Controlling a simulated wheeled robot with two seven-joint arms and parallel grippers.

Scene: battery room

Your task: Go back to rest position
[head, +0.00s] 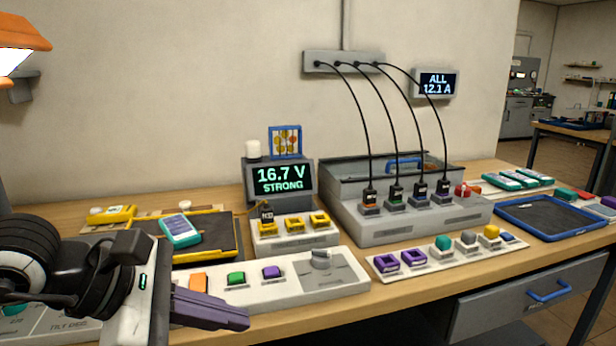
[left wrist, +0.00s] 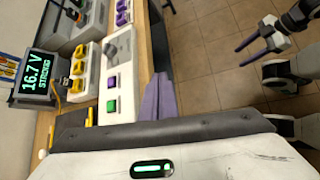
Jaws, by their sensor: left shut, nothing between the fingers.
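My left gripper (head: 240,318) comes in from the left in the head view, in front of the button panel at the table's front edge. Its purple fingers are shut together with nothing between them; they also show in the left wrist view (left wrist: 158,98), beside the table edge. My right gripper (left wrist: 240,55) shows only in the left wrist view, at the top right over the floor. Its two purple fingers are apart and empty.
The button panel (head: 335,277) lies just behind my left gripper. A voltage display (head: 280,180) reads 16.7 V STRONG. A grey charging case (head: 400,230) with several cables stands mid-table. A blue-rimmed tray (head: 525,203) is at right. The tiled floor (left wrist: 205,75) beside the table is clear.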

